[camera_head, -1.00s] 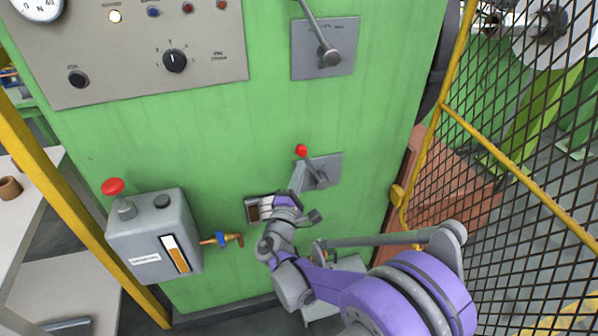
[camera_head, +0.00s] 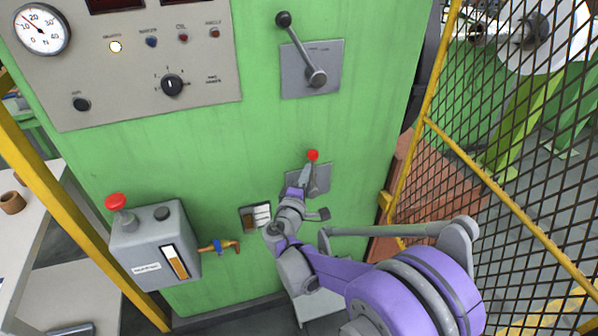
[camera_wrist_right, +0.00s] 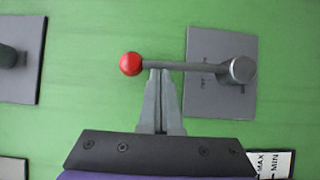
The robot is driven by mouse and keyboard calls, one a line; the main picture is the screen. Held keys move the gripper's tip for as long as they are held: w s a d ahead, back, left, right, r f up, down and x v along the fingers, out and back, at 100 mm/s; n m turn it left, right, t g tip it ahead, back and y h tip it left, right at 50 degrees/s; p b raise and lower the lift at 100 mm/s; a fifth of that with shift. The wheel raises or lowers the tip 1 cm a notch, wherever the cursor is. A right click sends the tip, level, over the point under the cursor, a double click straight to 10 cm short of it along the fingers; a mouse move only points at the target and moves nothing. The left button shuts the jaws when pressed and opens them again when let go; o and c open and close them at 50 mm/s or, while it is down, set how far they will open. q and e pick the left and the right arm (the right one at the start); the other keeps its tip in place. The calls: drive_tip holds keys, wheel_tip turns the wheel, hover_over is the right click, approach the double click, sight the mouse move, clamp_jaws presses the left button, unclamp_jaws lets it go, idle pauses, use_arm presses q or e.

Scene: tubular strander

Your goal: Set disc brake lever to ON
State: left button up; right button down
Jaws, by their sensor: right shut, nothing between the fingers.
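A short lever with a red ball knob (camera_head: 312,155) sits on a small grey plate (camera_head: 322,180) low on the green cabinet. In the head view it points nearly straight up. In the right wrist view the red-knobbed lever (camera_wrist_right: 185,67) runs from the knob on the left to a round hub on the plate's right side. My right gripper (camera_wrist_right: 158,73) is shut and empty, its fingertips at the rod close beside the knob, seemingly touching it. In the head view my right gripper (camera_head: 308,167) partly hides the rod. The plate's lettering is too small to read. My left gripper is not in view.
Above is a larger black-knobbed lever (camera_head: 303,52) on its own plate. A grey box with a red button (camera_head: 152,240) and a brass valve (camera_head: 220,246) stand out at lower left. A yellow-framed mesh fence (camera_head: 520,150) bounds the right.

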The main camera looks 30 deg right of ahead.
drive_tip(key=shift+s+d+r+m+g+y+p, duration=0.1)
drive_tip(key=shift+d+r+m+g+y+p, duration=0.1)
drive_tip(key=shift+d+m+p, duration=0.25)
drive_tip(key=shift+s+d+r+m+g+y+p, duration=0.1)
drive_tip(key=shift+d+r+m+y+p, duration=0.1)
drive_tip(key=shift+d+m, duration=0.25)
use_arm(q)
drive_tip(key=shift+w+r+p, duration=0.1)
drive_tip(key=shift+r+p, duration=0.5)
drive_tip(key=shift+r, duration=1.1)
use_arm(e)
drive_tip(key=shift+s+d+f+m+g+y, duration=0.15)
drive_tip(key=shift+d+m, duration=0.1)
drive_tip(key=shift+d, duration=0.35)
drive_tip(key=shift+s+d+f+m+g+y, duration=0.1)
drive_tip(key=shift+d+m+y, duration=0.1)
drive_tip(key=shift+d, duration=0.35)
drive_tip(key=shift+s+d+f+m+g+y, duration=0.15)
drive_tip(key=shift+d+m, duration=0.1)
drive_tip(key=shift+d, duration=0.35)
drive_tip(key=shift+r, duration=0.1)
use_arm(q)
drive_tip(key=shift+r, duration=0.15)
